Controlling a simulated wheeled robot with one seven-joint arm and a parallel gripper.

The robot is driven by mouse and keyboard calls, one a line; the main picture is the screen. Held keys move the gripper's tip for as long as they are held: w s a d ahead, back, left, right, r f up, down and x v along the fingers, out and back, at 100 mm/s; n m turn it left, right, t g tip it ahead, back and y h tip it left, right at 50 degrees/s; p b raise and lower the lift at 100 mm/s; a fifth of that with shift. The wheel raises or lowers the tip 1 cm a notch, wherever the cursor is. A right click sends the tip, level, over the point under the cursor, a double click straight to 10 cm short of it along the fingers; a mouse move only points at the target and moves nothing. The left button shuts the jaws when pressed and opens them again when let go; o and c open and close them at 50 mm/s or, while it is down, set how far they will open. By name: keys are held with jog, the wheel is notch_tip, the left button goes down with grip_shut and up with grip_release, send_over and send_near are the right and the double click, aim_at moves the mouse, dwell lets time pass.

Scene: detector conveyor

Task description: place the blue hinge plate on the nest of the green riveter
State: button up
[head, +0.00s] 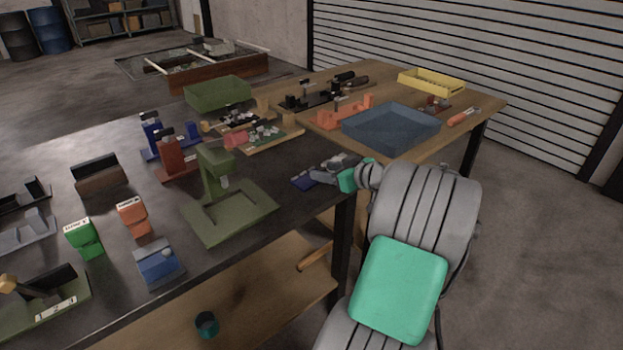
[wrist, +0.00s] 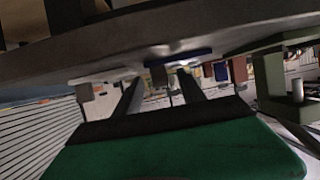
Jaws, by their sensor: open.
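The blue hinge plate (head: 304,182) lies flat at the front edge of the dark table, partly hidden by my gripper. In the wrist view a thin blue strip of it (wrist: 192,54) shows at the table's edge, beyond the fingers. My gripper (head: 319,173) is open, low at the table edge and right by the plate. In the wrist view its two fingers (wrist: 160,82) stand apart. I cannot tell whether they touch the plate. The green riveter (head: 214,165) stands upright to the left, with a broad green base (head: 243,210). Its green body also shows at the right in the wrist view (wrist: 268,77).
A red press (head: 176,158) and a blue press (head: 152,137) stand behind the riveter. A blue tray (head: 391,146) and a yellow tray (head: 431,82) sit on the wooden table. A blue box (head: 158,264) lies left of the riveter. The dark table between plate and riveter is clear.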

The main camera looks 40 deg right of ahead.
grip_shut()
dwell(0.3)
dwell(0.3)
